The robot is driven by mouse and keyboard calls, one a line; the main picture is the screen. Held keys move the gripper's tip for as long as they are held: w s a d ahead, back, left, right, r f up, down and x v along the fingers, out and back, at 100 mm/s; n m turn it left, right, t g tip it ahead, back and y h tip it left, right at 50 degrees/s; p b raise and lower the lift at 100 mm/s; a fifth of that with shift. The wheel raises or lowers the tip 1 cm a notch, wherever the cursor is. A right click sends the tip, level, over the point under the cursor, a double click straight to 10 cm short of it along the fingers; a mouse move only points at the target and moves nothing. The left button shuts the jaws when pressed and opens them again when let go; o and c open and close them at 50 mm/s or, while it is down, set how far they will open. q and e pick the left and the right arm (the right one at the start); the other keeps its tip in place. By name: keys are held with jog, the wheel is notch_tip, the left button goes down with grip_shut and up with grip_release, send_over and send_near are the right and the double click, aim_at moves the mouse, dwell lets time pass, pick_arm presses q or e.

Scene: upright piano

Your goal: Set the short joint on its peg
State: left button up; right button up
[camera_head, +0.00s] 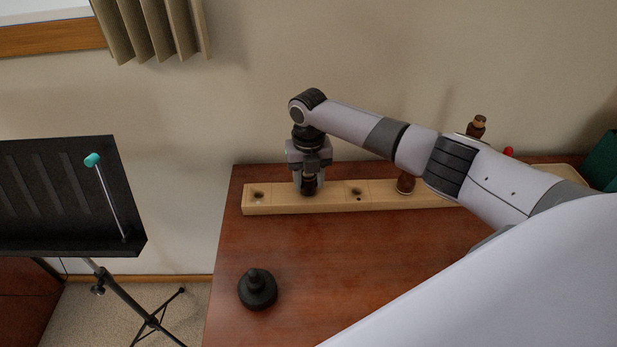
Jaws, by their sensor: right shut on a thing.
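My right gripper (309,182) points straight down over the pale wooden peg block (285,200), between the block's two visible sockets. It is shut on a dark, short piece, apparently the short joint (309,186), mostly hidden by the fingers. The piece's lower end is at the block's top; I cannot tell whether it touches or sits on a peg. One round mark (258,194) shows left of the gripper and another (357,191) to its right. My left gripper is not in view.
A brown wooden piece (405,184) stands at the block, near my arm. Another (477,125) rises behind my arm, beside a red tip (508,151). A black knobbed object (257,289) sits on the table (310,255). A music stand (60,200) holds a teal-headed stick (108,195).

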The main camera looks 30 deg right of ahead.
jog(key=o, duration=1.1)
jog(key=shift+r, duration=0.1)
notch_tip(320, 180, up, 7)
